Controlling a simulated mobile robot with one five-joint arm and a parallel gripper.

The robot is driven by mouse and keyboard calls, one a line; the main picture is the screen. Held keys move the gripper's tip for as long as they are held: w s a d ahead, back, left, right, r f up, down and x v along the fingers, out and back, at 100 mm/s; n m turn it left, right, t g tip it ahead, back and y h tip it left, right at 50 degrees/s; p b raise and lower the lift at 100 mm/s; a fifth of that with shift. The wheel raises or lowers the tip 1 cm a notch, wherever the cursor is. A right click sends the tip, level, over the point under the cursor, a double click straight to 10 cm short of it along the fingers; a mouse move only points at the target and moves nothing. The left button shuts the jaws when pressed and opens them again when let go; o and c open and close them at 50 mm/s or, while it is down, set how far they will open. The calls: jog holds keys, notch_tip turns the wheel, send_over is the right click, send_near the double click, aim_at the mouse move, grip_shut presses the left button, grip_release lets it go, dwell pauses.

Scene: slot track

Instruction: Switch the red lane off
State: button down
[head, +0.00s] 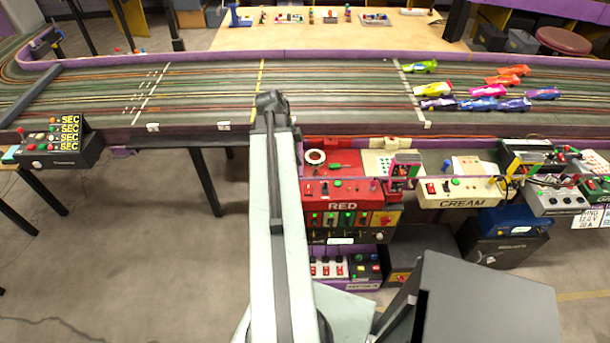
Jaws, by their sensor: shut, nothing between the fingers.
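The red lane's control box (345,194), labelled RED, hangs below the near edge of the track, right of my arm. Its red face carries small knobs and buttons, with a row of lit green and red switches (347,218) just under the label. Which switch is on or off is too small to tell. My arm rises from the bottom centre to a dark joint over the track, left of the red box. My gripper does not show; it is beyond or behind the arm.
A cream box (460,193) labelled CREAM stands right of the red one, with more electrical boxes beyond. A lower panel (345,268) holds more switches. Several toy cars (478,103) sit on the track (330,85). A lap-counter box (60,150) stands at left.

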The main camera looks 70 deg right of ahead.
aim_at(307, 185)
jog(key=b+x, duration=0.8)
jog(key=x, duration=0.1)
jog(key=w+b+x, duration=0.1)
jog(key=b+x, duration=0.3)
jog(key=shift+f+b, duration=0.3)
jog(key=shift+b, duration=0.05)
jog(key=shift+d+f, duration=0.15)
jog(key=shift+f, duration=0.1)
jog(key=shift+w+d+f+b, duration=0.2)
jog(key=shift+d+f+b, duration=0.15)
jog(key=shift+f+b, duration=0.4)
jog(key=shift+r, duration=0.35)
jog(key=shift+a, duration=0.1)
